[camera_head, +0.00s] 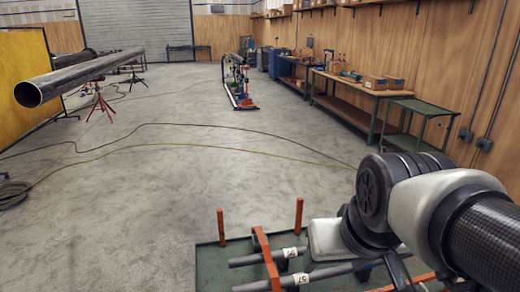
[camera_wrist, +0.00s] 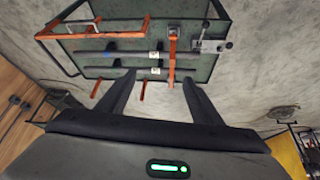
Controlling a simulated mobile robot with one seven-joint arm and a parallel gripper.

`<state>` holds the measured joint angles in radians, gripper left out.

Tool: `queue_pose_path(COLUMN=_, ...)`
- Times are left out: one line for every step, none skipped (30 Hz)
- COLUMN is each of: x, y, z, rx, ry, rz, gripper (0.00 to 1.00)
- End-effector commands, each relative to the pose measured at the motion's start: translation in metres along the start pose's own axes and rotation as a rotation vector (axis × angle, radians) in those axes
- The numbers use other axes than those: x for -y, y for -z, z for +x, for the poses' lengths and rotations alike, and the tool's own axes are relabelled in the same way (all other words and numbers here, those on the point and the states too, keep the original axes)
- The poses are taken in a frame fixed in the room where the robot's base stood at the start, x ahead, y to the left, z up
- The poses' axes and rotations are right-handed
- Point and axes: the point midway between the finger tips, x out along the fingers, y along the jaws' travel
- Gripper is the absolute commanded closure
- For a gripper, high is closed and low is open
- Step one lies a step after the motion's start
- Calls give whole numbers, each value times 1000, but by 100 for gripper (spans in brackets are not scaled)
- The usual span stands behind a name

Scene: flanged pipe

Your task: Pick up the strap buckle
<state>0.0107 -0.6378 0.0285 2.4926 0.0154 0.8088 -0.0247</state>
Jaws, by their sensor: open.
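My gripper (camera_wrist: 158,78) is open and empty, its two dark fingers spread toward a green cart deck (camera_wrist: 200,72) in the wrist view. An orange strap (camera_wrist: 172,58) crosses the deck beyond the fingertips, with a small grey piece on it. A silver metal fitting (camera_wrist: 210,46) with dark knobs lies right of the strap. I cannot tell for sure which of these is the strap buckle. Both stand apart from the fingers. In the head view the deck (camera_head: 208,262) is at the bottom, and my arm hides much of it; my gripper's fingers do not show there.
Dark pipes (camera_wrist: 110,53) with white labels lie on the deck. A large steel pipe (camera_head: 80,76) rests on stands at the left. Hoses (camera_head: 190,125) cross the open floor. Workbenches (camera_head: 355,88) line the right wall.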

Motion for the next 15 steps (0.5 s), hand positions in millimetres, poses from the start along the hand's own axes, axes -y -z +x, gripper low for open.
queue_pose_path(x=4, y=-7, z=44, rx=25, ry=3, rz=-18, gripper=49)
queue_pose_path(x=7, y=-7, z=63, rx=32, ry=6, rz=-31, gripper=52)
queue_pose_path(x=11, y=-7, z=91, rx=43, ry=11, rz=-48, gripper=52)
queue_pose_path(x=14, y=-7, z=112, rx=49, ry=16, rz=-60, gripper=52)
queue_pose_path(x=17, y=-8, z=132, rx=55, ry=22, rz=-72, gripper=52)
queue_pose_path(x=21, y=-9, z=157, rx=62, ry=29, rz=-85, gripper=52)
queue_pose_path(x=25, y=-10, z=175, rx=66, ry=36, rz=-97, gripper=52)
queue_pose_path(x=28, y=-12, z=193, rx=71, ry=42, rz=-106, gripper=52)
queue_pose_path(x=32, y=-14, z=213, rx=74, ry=51, rz=-115, gripper=52)
queue_pose_path(x=35, y=-16, z=228, rx=77, ry=57, rz=-123, gripper=52)
queue_pose_path(x=38, y=-18, z=240, rx=80, ry=63, rz=-129, gripper=52)
queue_pose_path(x=40, y=-20, z=254, rx=83, ry=69, rz=-134, gripper=52)
queue_pose_path(x=42, y=-22, z=262, rx=84, ry=73, rz=-138, gripper=52)
queue_pose_path(x=44, y=-23, z=269, rx=84, ry=76, rz=-141, gripper=52)
queue_pose_path(x=46, y=-24, z=275, rx=85, ry=80, rz=-145, gripper=52)
